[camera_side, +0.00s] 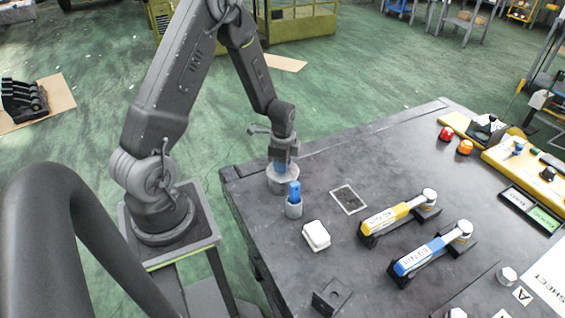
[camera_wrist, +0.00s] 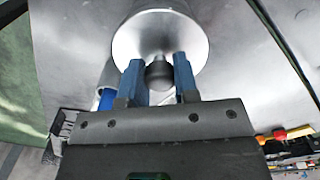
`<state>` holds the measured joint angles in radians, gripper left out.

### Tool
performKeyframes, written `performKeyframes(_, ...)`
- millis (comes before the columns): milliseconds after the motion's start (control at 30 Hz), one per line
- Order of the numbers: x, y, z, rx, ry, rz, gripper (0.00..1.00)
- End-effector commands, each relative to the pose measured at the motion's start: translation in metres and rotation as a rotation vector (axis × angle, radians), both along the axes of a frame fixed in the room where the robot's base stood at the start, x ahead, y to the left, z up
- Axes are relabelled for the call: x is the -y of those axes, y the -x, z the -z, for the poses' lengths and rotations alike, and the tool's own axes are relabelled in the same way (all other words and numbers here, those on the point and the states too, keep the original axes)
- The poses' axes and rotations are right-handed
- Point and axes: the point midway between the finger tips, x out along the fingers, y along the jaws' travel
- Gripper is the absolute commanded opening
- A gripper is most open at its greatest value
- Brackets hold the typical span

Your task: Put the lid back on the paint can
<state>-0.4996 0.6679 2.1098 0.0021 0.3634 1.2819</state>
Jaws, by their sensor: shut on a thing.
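My gripper (camera_wrist: 159,84) points down at the table's far left corner, its blue fingers shut on the dark knob (camera_wrist: 159,71) of the lid. The lid (camera_wrist: 190,45) is a round silver disc in the wrist view. In the side view my gripper (camera_side: 281,163) is right over the grey paint can (camera_side: 283,184), a short cylinder standing upright. The lid's edge and the can's rim are too small and too covered to tell whether they touch or sit level.
A blue-topped item in a grey cup (camera_side: 294,207) stands close beside the can. The table edge is close to the can.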

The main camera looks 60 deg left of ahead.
Motion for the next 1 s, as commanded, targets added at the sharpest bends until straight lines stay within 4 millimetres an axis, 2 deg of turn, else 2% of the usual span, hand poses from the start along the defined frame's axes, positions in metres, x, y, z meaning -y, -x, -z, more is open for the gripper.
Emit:
performKeyframes(100, 0.0, 0.0, 0.0, 0.0, 0.0, 0.0, 0.05)
performKeyframes(133, 0.0, 0.0, 0.0, 0.0, 0.0, 0.0, 0.3)
performKeyframes(400, 0.0, 0.0, 0.0, 0.0, 0.0, 0.0, 0.56)
performKeyframes(600, 0.0001, 0.0001, 0.0, 0.0, 0.0, 0.0, 0.6)
performKeyframes(867, 0.0001, 0.0001, 0.0, 0.0, 0.0, 0.0, 0.83)
performKeyframes(1000, 0.0001, 0.0001, 0.0, 0.0, 0.0, 0.0, 0.83)
